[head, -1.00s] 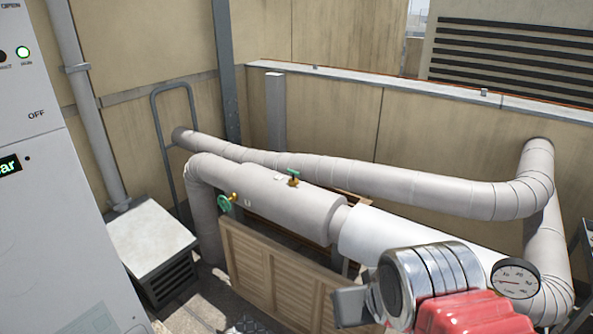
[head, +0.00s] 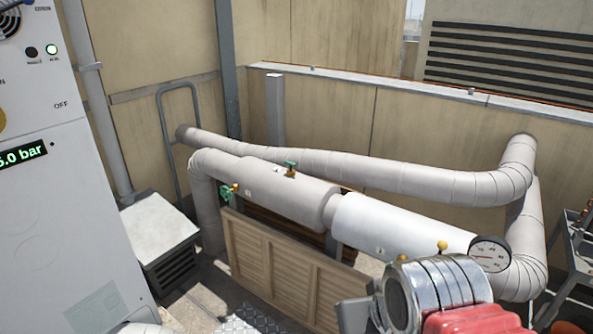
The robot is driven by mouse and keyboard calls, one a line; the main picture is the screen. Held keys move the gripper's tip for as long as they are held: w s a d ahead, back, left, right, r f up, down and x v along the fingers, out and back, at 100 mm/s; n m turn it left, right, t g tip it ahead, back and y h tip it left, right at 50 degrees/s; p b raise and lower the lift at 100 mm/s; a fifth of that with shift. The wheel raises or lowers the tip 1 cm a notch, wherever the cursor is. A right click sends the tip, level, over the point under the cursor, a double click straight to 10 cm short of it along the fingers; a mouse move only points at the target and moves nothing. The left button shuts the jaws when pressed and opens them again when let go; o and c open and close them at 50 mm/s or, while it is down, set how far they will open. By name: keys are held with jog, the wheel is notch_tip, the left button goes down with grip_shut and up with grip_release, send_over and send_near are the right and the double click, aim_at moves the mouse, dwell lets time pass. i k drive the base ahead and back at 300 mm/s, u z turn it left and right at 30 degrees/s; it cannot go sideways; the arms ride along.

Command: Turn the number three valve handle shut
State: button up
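A green valve handle (head: 228,192) with brass-coloured parts sits at the left end of the thick grey insulated pipe section (head: 300,190). A yellow knob (head: 442,246) shows on the white pipe section (head: 370,222), and another yellow spot (head: 403,257) shows just above my arm. Small tags on the pipe are too small to read, so I cannot tell which valve is number three. My arm's metal and red parts fill the lower right; my gripper is not in view.
A round gauge (head: 490,254) sits by the right pipe bend. A slatted wooden panel (head: 285,275) stands below the pipe. A grey cabinet (head: 50,210) with a display ending "5.0 bar" is at left, with a low vented box (head: 158,232) beside it. A metal frame (head: 572,265) is at right.

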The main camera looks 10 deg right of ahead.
aim_at(291, 164)
jog(key=u, duration=2)
jog(key=i, duration=1.3)
jog(key=z, duration=0.9)
